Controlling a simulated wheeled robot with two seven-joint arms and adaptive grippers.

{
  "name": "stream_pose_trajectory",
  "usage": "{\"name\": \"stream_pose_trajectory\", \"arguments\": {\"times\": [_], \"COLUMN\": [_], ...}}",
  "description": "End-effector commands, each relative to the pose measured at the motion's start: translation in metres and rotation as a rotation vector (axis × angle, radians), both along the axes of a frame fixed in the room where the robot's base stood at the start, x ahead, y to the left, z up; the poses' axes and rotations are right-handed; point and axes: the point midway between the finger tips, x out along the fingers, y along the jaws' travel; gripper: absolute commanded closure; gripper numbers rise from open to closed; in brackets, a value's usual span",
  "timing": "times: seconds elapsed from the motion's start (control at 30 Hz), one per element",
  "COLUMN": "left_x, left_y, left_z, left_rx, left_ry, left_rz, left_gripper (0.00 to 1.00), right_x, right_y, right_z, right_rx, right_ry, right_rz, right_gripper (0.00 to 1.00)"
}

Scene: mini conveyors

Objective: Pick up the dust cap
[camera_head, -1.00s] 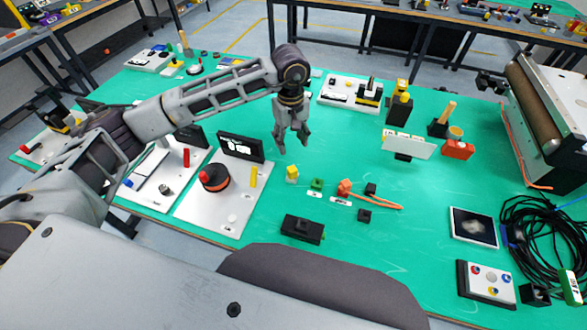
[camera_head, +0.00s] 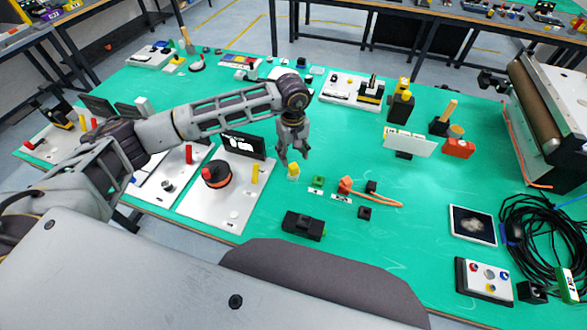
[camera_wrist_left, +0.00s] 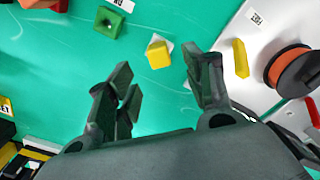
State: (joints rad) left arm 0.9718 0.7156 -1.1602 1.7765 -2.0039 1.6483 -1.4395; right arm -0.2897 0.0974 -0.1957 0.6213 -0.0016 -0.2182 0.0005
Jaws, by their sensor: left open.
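No part is labelled clearly enough to tell which is the dust cap. A small yellow block (camera_head: 293,169) on a white label lies on the green table, right of the plate with the red-topped black reel. My left gripper (camera_head: 294,159) hangs pointing down, open and empty, just above and behind the yellow block. In the left wrist view the yellow block (camera_wrist_left: 159,54) shows beyond the gap between the open fingers (camera_wrist_left: 164,78), not between them. A green block with a round hole (camera_head: 318,181) sits right of it and also shows in the wrist view (camera_wrist_left: 109,22). My right gripper is out of view.
A red connector (camera_head: 345,186) with an orange cable and two small black blocks (camera_head: 371,187) (camera_head: 364,213) lie to the right. A black box (camera_head: 303,226) lies in front. The metal plate (camera_head: 212,211) with its upright black panel (camera_head: 243,145) stands left.

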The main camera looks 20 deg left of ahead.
Motion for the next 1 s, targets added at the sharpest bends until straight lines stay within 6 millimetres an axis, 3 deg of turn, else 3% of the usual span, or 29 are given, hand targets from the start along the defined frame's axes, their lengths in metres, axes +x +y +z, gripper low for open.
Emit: {"name": "stream_pose_trajectory", "arguments": {"times": [0.2, 0.67, 1.0], "left_x": [0.0, -0.001, -0.002], "left_y": [0.0, 0.0, -0.003], "left_z": [-0.013, -0.018, -0.051], "left_rx": [-0.001, 0.0, 0.0], "left_ry": [0.001, 0.001, 0.003], "left_rz": [-0.001, -0.001, 0.001], "left_gripper": [0.48, 0.48, 0.48], "right_x": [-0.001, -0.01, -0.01], "right_y": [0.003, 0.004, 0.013], "right_z": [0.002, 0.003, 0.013], "right_rx": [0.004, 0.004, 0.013], "right_ry": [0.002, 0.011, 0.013], "right_rz": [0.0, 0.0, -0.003], "right_gripper": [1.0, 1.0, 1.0]}}
